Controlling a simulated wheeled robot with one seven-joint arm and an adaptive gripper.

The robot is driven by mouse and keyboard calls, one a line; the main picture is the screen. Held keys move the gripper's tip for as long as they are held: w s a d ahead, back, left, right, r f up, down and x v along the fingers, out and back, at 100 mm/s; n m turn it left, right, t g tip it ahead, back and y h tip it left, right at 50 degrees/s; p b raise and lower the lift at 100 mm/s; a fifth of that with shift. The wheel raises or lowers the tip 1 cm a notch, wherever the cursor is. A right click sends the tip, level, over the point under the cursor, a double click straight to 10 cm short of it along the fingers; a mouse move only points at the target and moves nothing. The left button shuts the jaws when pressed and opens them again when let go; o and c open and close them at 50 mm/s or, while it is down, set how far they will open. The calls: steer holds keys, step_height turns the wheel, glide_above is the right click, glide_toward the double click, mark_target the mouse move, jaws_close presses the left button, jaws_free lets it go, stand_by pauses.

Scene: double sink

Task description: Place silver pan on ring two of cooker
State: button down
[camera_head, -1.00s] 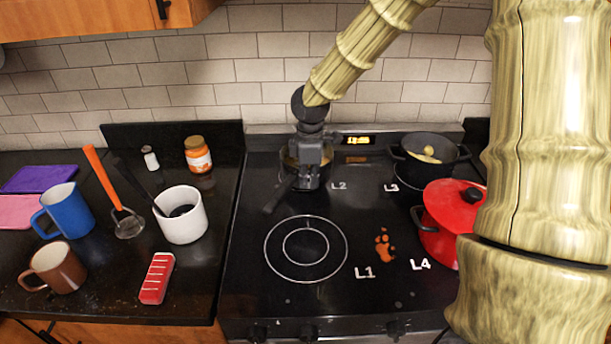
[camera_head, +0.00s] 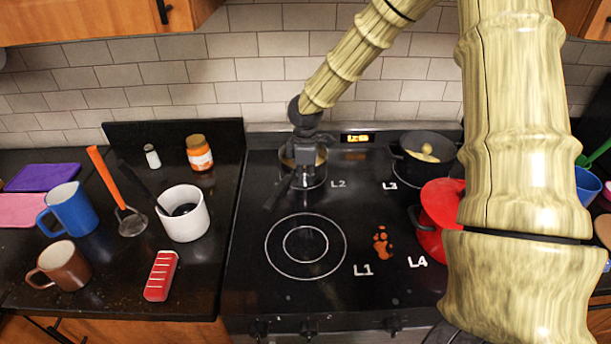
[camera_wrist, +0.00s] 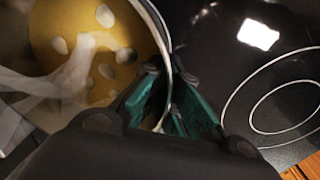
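The silver pan (camera_head: 318,174) stands at the back-left ring marked L2, with its dark handle (camera_head: 278,193) pointing toward the front left. In the wrist view the pan (camera_wrist: 150,12) shows its thin rim and a yellowish, spotted inside. My gripper (camera_head: 303,165) is at the pan, covering part of it in the head view. In the wrist view its teal-padded fingers (camera_wrist: 175,100) lie close on either side of the rim. Whether they press on it is not clear. The cooker (camera_head: 375,275) is black; the ring under the pan is mostly hidden.
A black pot (camera_head: 425,155) stands at L3 and a red pot (camera_head: 437,210) near L4. Mugs, a jar and utensils fill the left counter. My arm blocks the right side.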

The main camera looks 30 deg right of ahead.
steer(key=c, duration=1.6)
jaws_free()
steer(key=shift+c, duration=0.2)
step_height(320, 180, up, 12)
steer(key=b, duration=0.1)
steer(key=shift+s+a+b, duration=0.15)
steer(key=shift+s+b, duration=0.2)
